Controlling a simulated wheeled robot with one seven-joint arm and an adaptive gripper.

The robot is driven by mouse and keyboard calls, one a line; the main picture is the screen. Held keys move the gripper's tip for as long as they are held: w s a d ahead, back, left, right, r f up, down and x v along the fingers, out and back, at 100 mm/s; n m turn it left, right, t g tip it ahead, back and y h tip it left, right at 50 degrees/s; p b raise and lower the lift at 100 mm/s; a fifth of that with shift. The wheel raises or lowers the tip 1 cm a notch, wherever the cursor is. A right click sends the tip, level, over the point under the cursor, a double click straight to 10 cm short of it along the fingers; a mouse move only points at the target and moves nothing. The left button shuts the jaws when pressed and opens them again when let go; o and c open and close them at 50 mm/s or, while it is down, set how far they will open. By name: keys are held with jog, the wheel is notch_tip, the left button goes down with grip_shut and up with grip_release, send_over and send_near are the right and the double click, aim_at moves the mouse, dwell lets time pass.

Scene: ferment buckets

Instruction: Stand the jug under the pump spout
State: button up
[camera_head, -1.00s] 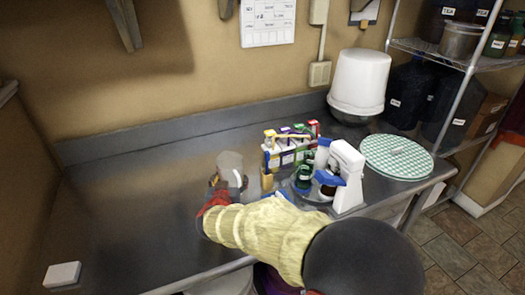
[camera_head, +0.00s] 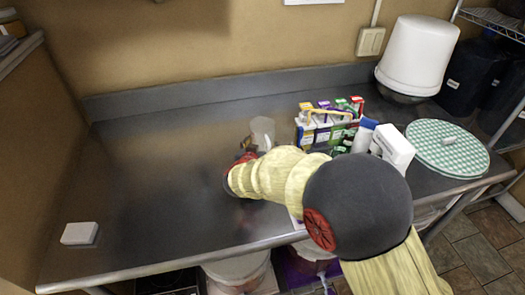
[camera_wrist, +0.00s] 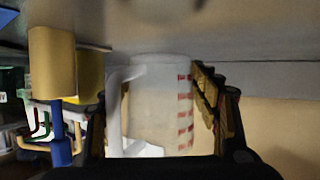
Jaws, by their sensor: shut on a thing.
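The jug (camera_head: 263,132) is pale and translucent, beyond the end of my arm over the steel counter, left of the bottle caddy. In the wrist view the jug (camera_wrist: 160,105) shows red marks down one side and a white handle (camera_wrist: 114,112) on its left. My gripper (camera_wrist: 155,125) is shut on the jug, a finger on either side. Whether the jug touches the counter cannot be told. In the head view my gripper (camera_head: 246,160) is partly hidden by my arm. I cannot make out a pump spout for certain.
A caddy of bottles and cartons (camera_head: 322,125) stands right of the jug. A white device (camera_head: 393,148), partly behind my arm, a checkered round lid (camera_head: 450,145) and an upturned white bucket (camera_head: 418,55) are further right. Buckets (camera_head: 238,270) sit below the counter. The counter's left is mostly clear.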

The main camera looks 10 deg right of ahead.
jog(key=shift+f, duration=1.15)
jog(key=shift+f+b, duration=0.2)
jog(key=shift+b, duration=0.3)
jog(key=o, duration=1.2)
jog(key=shift+c, duration=0.2)
jog(key=shift+o, duration=0.6)
jog(key=shift+r+p, duration=0.2)
jog(key=shift+p, duration=0.15)
